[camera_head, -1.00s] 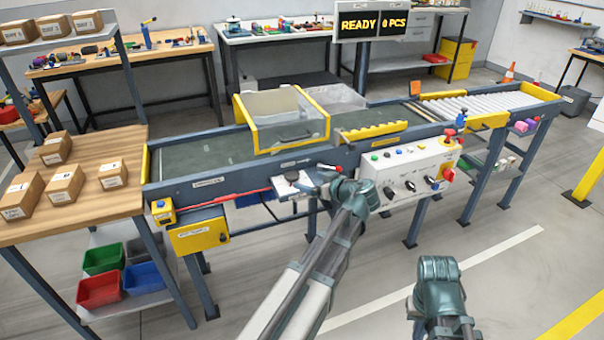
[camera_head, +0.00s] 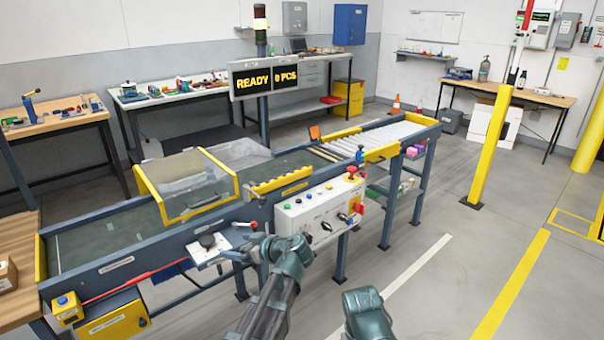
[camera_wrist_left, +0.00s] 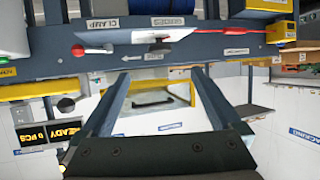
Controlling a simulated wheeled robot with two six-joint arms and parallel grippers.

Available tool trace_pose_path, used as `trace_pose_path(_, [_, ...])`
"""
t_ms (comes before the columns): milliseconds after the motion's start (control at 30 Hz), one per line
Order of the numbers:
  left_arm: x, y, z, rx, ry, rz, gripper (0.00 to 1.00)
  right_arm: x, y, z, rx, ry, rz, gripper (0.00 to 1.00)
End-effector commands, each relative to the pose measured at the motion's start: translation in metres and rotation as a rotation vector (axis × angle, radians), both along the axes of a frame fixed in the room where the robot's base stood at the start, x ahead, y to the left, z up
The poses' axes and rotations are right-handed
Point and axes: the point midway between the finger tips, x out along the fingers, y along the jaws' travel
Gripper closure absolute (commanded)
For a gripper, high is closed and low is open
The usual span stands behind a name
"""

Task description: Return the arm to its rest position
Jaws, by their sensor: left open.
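My left arm comes up from the bottom of the head view. Its gripper (camera_head: 240,256) is in front of the conveyor's near side, close to the white clamp plate (camera_head: 208,247) and left of the control box (camera_head: 320,212). Whether it touches anything there is hard to tell. In the left wrist view the two fingers (camera_wrist_left: 160,76) are spread apart with nothing between them. The clamp's red-tipped lever (camera_wrist_left: 92,49) shows beyond them. A part of my right arm (camera_head: 368,312) shows at the bottom of the head view; its gripper is out of sight.
The conveyor (camera_head: 110,234) runs from lower left to the rollers (camera_head: 382,140) at upper right, with a clear-sided yellow guard (camera_head: 198,200) on it. A yellow post (camera_head: 490,148) stands at right. The floor right of the control box is mostly clear.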

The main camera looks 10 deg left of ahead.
Motion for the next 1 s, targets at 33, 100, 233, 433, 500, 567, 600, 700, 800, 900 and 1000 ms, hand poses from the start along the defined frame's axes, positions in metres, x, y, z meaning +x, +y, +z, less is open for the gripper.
trace_pose_path(33, [-0.006,-0.005,-0.005,-0.011,0.034,-0.013,0.02,0.000,0.000,0.000,0.000,0.000,0.000,1.00])
trace_pose_path(100, [-0.018,-0.018,-0.019,-0.043,0.128,-0.049,0.02,0.000,0.000,0.000,0.000,0.000,0.000,1.00])
trace_pose_path(233, [-0.058,-0.062,-0.058,-0.144,0.422,-0.204,0.02,0.000,0.000,0.000,0.000,0.000,0.000,1.00])
trace_pose_path(433, [-0.126,-0.141,-0.107,-0.295,0.857,-0.577,0.02,0.000,0.000,0.000,0.000,0.000,0.000,1.00])
trace_pose_path(500, [-0.147,-0.163,-0.116,-0.332,0.964,-0.708,0.02,0.000,0.000,0.000,0.000,0.000,0.000,1.00])
trace_pose_path(567, [-0.163,-0.181,-0.121,-0.359,1.040,-0.815,0.02,0.000,0.000,0.000,0.000,0.000,0.000,1.00])
trace_pose_path(600, [-0.174,-0.192,-0.124,-0.376,1.086,-0.888,0.02,0.000,0.000,0.000,0.000,0.000,0.000,1.00])
trace_pose_path(700, [-0.201,-0.217,-0.129,-0.411,1.184,-1.065,0.02,0.000,0.000,0.000,0.000,0.000,0.000,1.00])
trace_pose_path(800, [-0.220,-0.236,-0.121,-0.435,1.249,-1.211,0.02,0.000,0.000,0.010,0.000,0.000,0.000,1.00])
trace_pose_path(900, [-0.216,-0.235,-0.096,-0.433,1.244,-1.199,0.02,0.000,0.000,0.035,0.000,0.000,0.000,1.00])
trace_pose_path(1000, [-0.216,-0.235,-0.076,-0.433,1.242,-1.197,0.02,0.000,0.000,0.056,0.000,0.000,0.000,1.00])
